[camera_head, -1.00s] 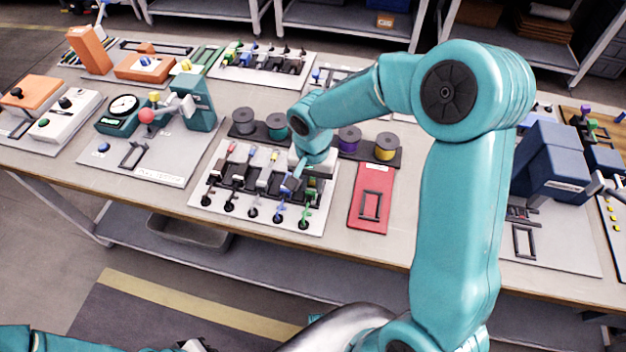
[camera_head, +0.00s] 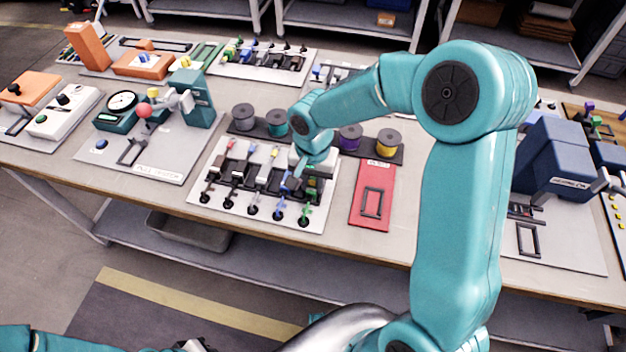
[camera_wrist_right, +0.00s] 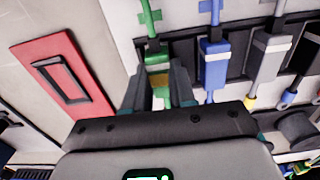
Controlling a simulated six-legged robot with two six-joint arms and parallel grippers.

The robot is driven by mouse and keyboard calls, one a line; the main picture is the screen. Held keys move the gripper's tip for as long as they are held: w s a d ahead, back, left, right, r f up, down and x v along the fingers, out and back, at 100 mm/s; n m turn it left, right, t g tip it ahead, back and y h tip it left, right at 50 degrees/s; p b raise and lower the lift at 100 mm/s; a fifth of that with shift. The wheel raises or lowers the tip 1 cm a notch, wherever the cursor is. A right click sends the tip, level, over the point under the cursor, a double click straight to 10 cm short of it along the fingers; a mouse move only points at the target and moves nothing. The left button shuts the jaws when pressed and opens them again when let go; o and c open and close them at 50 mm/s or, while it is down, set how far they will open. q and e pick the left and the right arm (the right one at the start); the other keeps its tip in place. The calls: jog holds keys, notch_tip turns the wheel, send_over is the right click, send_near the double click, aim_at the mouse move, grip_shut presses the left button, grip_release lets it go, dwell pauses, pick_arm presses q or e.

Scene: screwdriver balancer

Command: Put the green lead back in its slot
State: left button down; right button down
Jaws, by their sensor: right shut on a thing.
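A white board (camera_head: 212,179) carries a row of coloured leads in a black slotted rack, in the middle of the bench in the head view. The green lead (camera_head: 305,211) is at the right end of the row, its looped end toward the bench's front edge. In the right wrist view its green end (camera_wrist_right: 151,16) runs into a black part of the rack. My right gripper (camera_wrist_right: 160,92) is shut around the lead's yellow-green body. In the head view my wrist hides most of that slot. Only a bit of my left arm shows at the bottom left; its fingers are out of sight.
A blue lead (camera_wrist_right: 213,62) and a grey lead (camera_wrist_right: 266,60) sit close beside the gripper. A red plate (camera_head: 385,178) with a black frame lies right of the board. Spools (camera_head: 350,137) stand behind on a dark strip.

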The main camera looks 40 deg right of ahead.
jog(key=c, duration=0.9)
grip_release()
jog(key=shift+o, duration=0.2)
notch_tip(320, 180, up, 16)
jog(key=p, duration=0.1)
jog(key=shift+r, duration=0.2)
